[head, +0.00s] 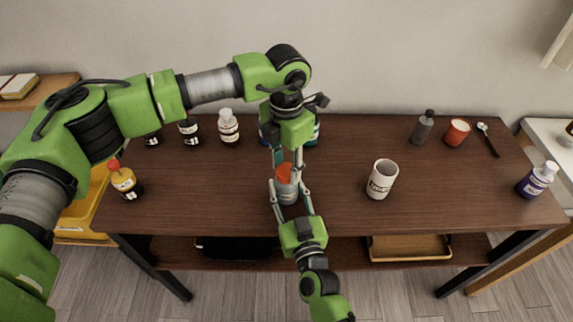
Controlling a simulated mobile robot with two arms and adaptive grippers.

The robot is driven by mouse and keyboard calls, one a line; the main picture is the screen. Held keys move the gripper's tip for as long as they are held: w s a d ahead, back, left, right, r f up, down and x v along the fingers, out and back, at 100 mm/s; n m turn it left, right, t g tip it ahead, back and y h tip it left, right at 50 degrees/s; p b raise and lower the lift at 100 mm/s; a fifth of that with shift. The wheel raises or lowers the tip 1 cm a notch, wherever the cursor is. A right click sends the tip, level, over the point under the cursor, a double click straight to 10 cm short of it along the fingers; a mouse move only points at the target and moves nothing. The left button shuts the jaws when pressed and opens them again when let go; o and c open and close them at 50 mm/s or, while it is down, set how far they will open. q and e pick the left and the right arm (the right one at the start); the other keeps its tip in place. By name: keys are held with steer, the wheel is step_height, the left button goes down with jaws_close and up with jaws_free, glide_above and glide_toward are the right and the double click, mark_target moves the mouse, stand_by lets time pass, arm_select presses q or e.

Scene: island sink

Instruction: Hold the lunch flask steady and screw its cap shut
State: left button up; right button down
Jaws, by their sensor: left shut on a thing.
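The lunch flask (287,194) stands upright near the front middle of the table, with a grey body and an orange-red cap (284,170) on top. My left gripper (287,167) points down from above and is shut on the cap, one finger on each side. My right gripper (288,187) comes in from the front edge, with its fingers on both sides of the flask's body. I cannot tell whether these fingers press on it. The fingers hide parts of the flask, and the seam under the cap is not clear.
A white mug (381,179) stands to the right of the flask. A yellow bottle (125,181) is at the left and a purple bottle (536,180) at the right. Several bottles, an orange cup (456,133) and a spoon (487,138) are along the back. The table (440,190) is clear right of the mug.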

arm_select(q)
steer(key=m, duration=0.3)
steer(key=shift+m, duration=0.4)
steer(key=m, duration=0.4)
steer(key=shift+m, duration=0.3)
steer(key=o, duration=1.3)
step_height(320, 180, up, 12)
